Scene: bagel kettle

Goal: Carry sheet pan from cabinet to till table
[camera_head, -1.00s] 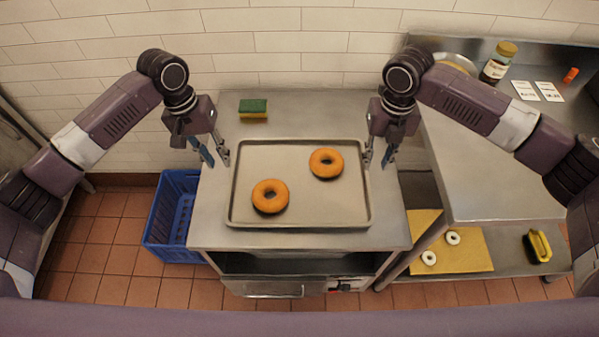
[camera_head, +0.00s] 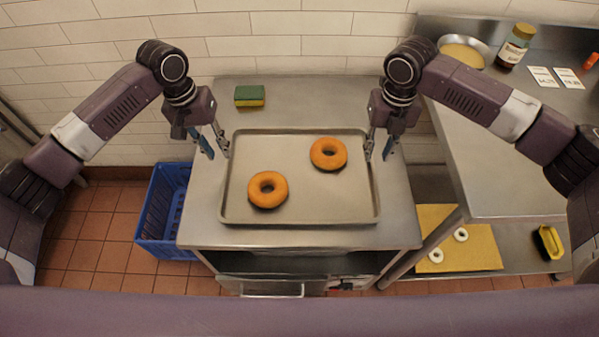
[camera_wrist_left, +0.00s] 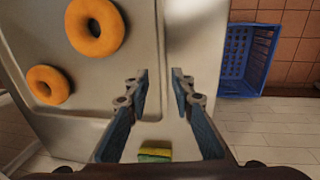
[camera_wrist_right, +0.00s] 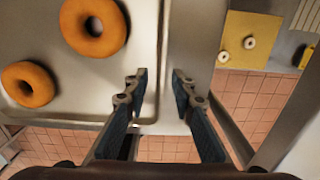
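The grey sheet pan (camera_head: 300,213) lies on top of the steel cabinet (camera_head: 205,232) and carries two orange-brown bagels (camera_head: 267,190) (camera_head: 328,154). My left gripper (camera_head: 223,152) is at the pan's left rim. In the left wrist view its fingers (camera_wrist_left: 160,78) are apart, with the rim line between them. My right gripper (camera_head: 376,153) is at the pan's right rim. In the right wrist view its fingers (camera_wrist_right: 160,78) are also apart, with the rim line between them. I cannot tell whether any finger touches the pan.
A steel table (camera_head: 500,185) stands close on the right, with a jar (camera_head: 516,46), a bowl (camera_head: 465,50) and cards on it. Its lower shelf holds a yellow board (camera_head: 460,250). A green-yellow sponge (camera_head: 250,96) lies behind the pan. A blue crate (camera_head: 160,205) stands left on the floor.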

